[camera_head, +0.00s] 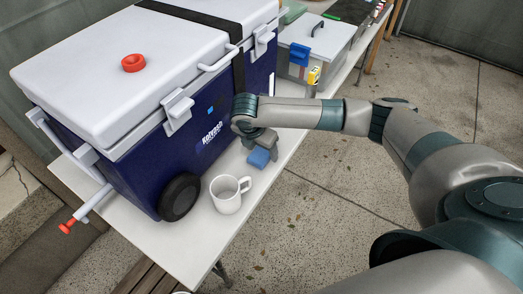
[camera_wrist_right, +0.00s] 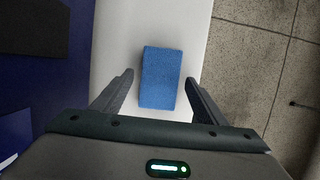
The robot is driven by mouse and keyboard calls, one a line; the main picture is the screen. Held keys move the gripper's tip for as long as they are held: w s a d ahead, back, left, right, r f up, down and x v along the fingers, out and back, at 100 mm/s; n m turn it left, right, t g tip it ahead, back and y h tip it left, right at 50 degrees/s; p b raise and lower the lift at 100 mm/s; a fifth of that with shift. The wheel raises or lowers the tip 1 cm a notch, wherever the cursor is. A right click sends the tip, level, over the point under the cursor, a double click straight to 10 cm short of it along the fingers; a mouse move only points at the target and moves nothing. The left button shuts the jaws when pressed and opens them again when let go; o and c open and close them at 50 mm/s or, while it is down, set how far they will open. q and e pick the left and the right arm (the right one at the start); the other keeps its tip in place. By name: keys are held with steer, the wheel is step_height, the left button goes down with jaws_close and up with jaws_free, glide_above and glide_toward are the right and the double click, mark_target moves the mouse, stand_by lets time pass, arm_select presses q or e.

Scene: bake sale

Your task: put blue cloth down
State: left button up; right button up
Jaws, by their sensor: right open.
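The blue cloth (camera_head: 259,157) is a small blue block-like piece lying on the white table (camera_head: 200,238) near its right edge. In the right wrist view the cloth (camera_wrist_right: 160,78) lies flat between and just ahead of the two fingers. My right gripper (camera_head: 262,142) is above the cloth, pointing down. It is open, with a gap on each side of the cloth in the wrist view (camera_wrist_right: 158,92). I cannot tell the exact height of the fingertips over the table. My left gripper is not in view.
A large blue cooler with a white lid (camera_head: 130,60) stands close on the left of my right gripper. A white mug (camera_head: 228,195) stands in front of the cloth. A white box (camera_head: 318,38) is farther back. The table edge drops to the floor on the right.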

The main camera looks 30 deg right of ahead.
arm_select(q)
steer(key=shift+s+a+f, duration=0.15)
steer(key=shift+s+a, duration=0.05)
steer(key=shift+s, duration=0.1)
arm_select(e)
steer(key=v, duration=1.1)
steer(key=shift+r, duration=0.25)
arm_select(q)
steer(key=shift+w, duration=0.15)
arm_select(e)
steer(key=shift+a, duration=0.1)
